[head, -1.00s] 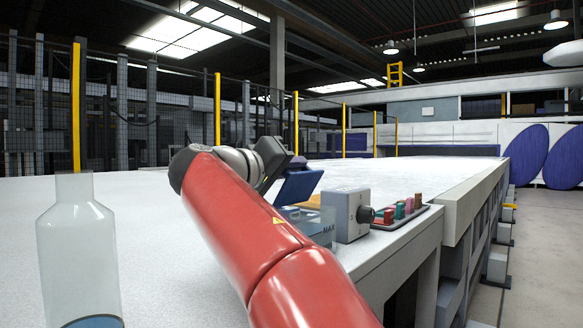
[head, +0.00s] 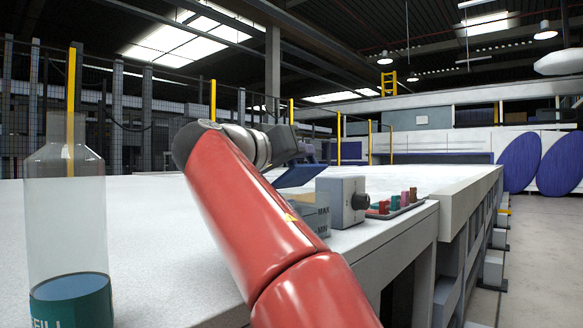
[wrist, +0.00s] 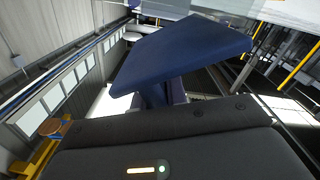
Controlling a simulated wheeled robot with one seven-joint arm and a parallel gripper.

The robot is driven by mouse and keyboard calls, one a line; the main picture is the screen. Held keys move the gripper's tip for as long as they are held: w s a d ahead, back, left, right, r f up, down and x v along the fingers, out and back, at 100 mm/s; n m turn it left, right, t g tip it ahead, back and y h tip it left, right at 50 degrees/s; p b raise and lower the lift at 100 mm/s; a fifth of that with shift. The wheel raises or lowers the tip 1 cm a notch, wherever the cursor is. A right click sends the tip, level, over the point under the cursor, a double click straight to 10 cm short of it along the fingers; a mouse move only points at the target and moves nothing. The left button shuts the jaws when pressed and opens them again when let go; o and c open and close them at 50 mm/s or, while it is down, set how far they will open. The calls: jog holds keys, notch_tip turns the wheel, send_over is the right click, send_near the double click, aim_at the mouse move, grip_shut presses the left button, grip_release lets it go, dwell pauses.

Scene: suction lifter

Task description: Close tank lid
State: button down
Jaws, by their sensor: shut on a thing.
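The tank (head: 316,218) is a small translucent box with MAX and MIN marks, standing near the table's right edge in the head view. Its dark blue lid (head: 296,175) is tilted above it, not flat on the rim. My gripper (head: 307,153) is at the lid's far, upper side and is shut on it. In the wrist view the lid (wrist: 185,52) is a large blue plate just beyond the gripper's dark body; the fingertips are hidden there. My red arm hides the tank's left part.
A grey box with a black knob (head: 343,201) stands right beside the tank. A tray (head: 403,209) of small coloured pieces lies to its right. A clear bottle (head: 66,215) with teal liquid or label stands at left front. The white table beyond is clear.

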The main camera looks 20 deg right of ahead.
aim_at(311, 165)
jog(key=f+m+b, duration=0.1)
jog(key=b, duration=0.1)
jog(key=s+d+m+b, duration=0.1)
jog(key=m, duration=0.1)
jog(key=shift+s+f+b, duration=0.2)
jog(key=shift+f+b, duration=0.15)
jog(key=shift+f, duration=0.05)
jog(key=shift+s+d+f+m+b, duration=0.2)
jog(key=shift+s+f+m+b, duration=0.1)
jog(key=shift+m+b, duration=0.5)
jog(key=shift+s+d+f+m+b, duration=0.15)
jog(key=shift+s+f+m+b, duration=0.1)
jog(key=shift+m+b, duration=0.5)
jog(key=shift+r+m, duration=0.1)
jog(key=shift+m, duration=0.15)
jog(key=c, duration=1.4)
grip_release()
jog(key=shift+c, duration=0.2)
jog(key=v, duration=0.7)
jog(key=shift+s+a, duration=0.2)
jog(key=shift+a, duration=0.15)
